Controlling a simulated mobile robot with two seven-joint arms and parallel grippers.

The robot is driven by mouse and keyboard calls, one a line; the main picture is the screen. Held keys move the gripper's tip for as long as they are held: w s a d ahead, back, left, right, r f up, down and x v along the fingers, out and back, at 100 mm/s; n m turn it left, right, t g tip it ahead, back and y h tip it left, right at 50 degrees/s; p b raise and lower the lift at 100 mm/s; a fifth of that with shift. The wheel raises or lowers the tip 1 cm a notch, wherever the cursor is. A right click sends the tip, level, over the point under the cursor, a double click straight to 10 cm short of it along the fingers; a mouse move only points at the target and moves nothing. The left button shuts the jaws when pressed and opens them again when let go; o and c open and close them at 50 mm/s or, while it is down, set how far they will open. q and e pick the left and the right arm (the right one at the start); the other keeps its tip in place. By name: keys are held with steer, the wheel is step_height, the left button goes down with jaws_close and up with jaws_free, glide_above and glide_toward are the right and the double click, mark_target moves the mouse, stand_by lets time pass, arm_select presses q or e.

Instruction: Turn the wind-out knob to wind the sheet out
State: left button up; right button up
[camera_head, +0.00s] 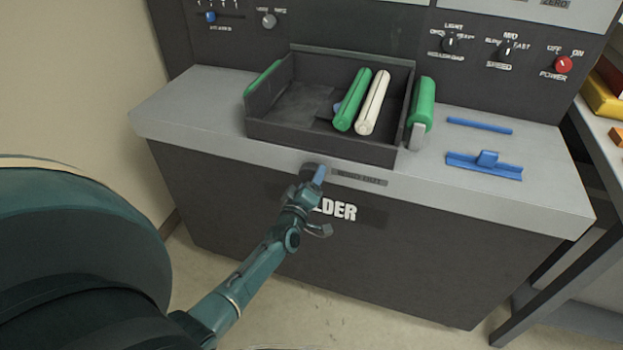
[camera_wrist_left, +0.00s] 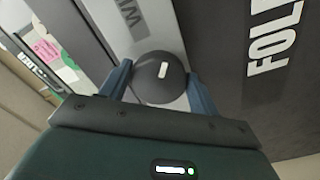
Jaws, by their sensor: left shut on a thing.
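The wind-out knob (camera_wrist_left: 158,80) is a round dark knob with a small white mark on its face. It sits on the front edge of the machine, and in the head view it is mostly hidden behind my gripper. My left gripper (camera_head: 317,176) reaches it from the front. In the left wrist view the blue fingers (camera_wrist_left: 160,86) stand on both sides of the knob, shut on it. A label plate (camera_head: 359,178) is just right of the knob. My right gripper is in neither view.
A dark open tray (camera_head: 270,133) on the grey machine top holds a green roller (camera_head: 352,100) and a cream roller (camera_head: 372,102). Blue bars (camera_head: 484,167) lie to the right. The control panel with a red power knob (camera_head: 563,64) stands behind. Floor in front is clear.

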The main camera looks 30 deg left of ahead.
arm_select(q)
steer(key=m, duration=0.3)
steer(key=m+p, duration=0.1)
steer(key=m, duration=0.6)
steer(key=shift+s+a+f, duration=0.1)
steer(key=shift+a+f, duration=0.1)
steer(key=shift+a, duration=0.05)
steer(key=shift+m, duration=0.4)
steer(key=o, duration=1)
steer(key=shift+c, duration=0.2)
steer(key=v, duration=1.3)
steer(key=shift+p, duration=0.3)
steer(key=shift+s, duration=0.1)
